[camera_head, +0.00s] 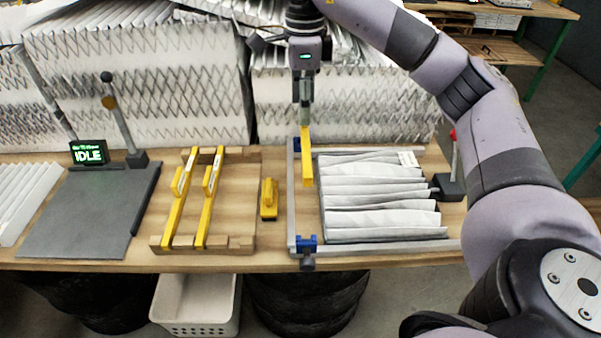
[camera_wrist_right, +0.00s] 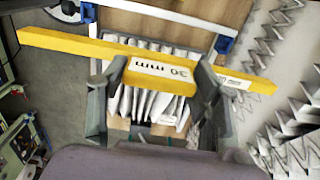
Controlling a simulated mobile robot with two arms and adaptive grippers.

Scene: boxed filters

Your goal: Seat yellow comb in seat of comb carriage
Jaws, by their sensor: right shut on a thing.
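My right gripper (camera_head: 304,122) is shut on a yellow comb (camera_head: 306,158) and holds it above the rail at the left side of the pleated filter. In the right wrist view the comb (camera_wrist_right: 70,42) is a long yellow bar with a "30 mm" label on its grip block, between the fingers of the right gripper (camera_wrist_right: 155,92). What looks like the comb carriage is a grey rail (camera_head: 291,205) with a blue block (camera_head: 306,243) at its near end. The seat itself cannot be made out. The comb appears apart from the rail. My left gripper is out of view.
The pleated filter (camera_head: 380,198) lies right of the rail. Two yellow combs (camera_head: 176,205) (camera_head: 207,205) lie in a wooden rack (camera_head: 232,240), with a small yellow piece (camera_head: 268,200) beside it. A grey plate (camera_head: 90,215) and "IDLE" display (camera_head: 88,152) are left. Filter stacks (camera_head: 140,80) stand behind.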

